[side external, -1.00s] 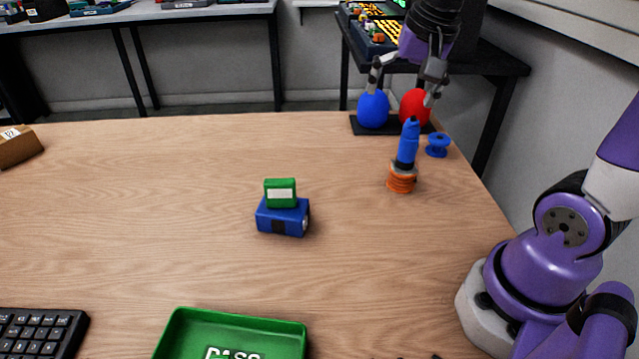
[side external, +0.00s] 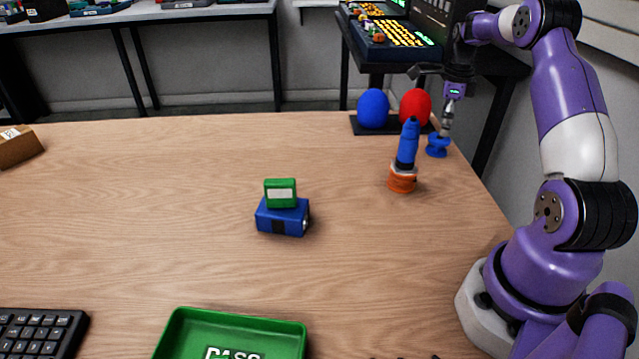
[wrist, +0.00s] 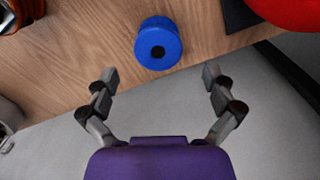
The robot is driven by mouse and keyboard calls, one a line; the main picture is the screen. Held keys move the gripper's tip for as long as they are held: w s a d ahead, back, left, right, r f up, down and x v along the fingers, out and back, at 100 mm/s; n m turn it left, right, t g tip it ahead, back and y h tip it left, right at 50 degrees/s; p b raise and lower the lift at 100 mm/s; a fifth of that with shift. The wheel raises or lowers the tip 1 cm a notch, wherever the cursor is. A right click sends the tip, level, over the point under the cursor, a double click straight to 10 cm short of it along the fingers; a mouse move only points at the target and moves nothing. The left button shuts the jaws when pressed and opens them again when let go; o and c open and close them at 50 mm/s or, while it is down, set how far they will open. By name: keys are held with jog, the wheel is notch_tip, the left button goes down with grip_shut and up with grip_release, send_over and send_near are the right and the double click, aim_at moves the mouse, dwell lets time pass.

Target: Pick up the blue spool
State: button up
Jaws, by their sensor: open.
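The blue spool (side external: 438,146) stands upright near the far right edge of the wooden table. In the wrist view the spool (wrist: 158,44) lies ahead of the fingers, a little left of centre, with its dark centre hole showing. My gripper (side external: 446,137) points down at the spool in the side view, and its fingers overlap the spool's top there. In the wrist view my gripper (wrist: 160,82) is open and empty, its two fingers apart with the spool beyond their tips. I cannot tell contact from the side view.
A blue marker-like object on an orange spool (side external: 402,181) stands just left. Blue (side external: 373,109) and red (side external: 415,106) egg shapes sit on a black base behind. The table edge is close.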

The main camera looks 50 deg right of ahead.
aim_at(440, 138)
jog(key=f, duration=0.5)
jog(key=shift+w+a+f, duration=0.15)
jog(key=shift+a+f, duration=0.05)
jog(key=c, duration=1.2)
